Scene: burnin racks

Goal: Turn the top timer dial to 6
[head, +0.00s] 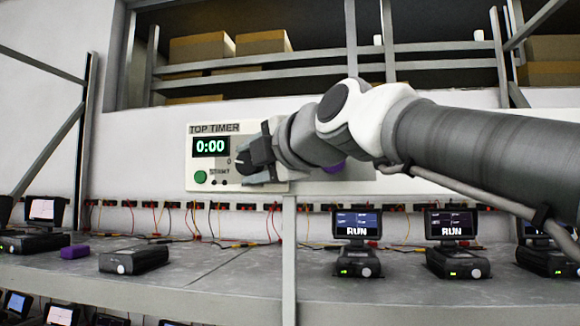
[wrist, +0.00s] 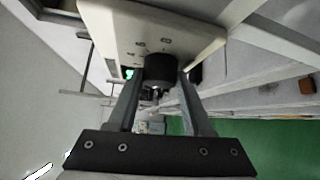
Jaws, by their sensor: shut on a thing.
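The top timer panel (head: 203,160) is a pale box on the wall, labelled TOP TIMER. Its green display (head: 210,146) reads 0:00. A green round button (head: 200,177) sits below the display, by partly covered lettering.
A second pale panel with a purple part (head: 333,167) is mostly hidden behind my arm. Below is a grey shelf (head: 215,275) with black devices, several with screens, such as one reading RUN (head: 357,226). A purple block (head: 75,252) lies at left. Wires run along the wall.

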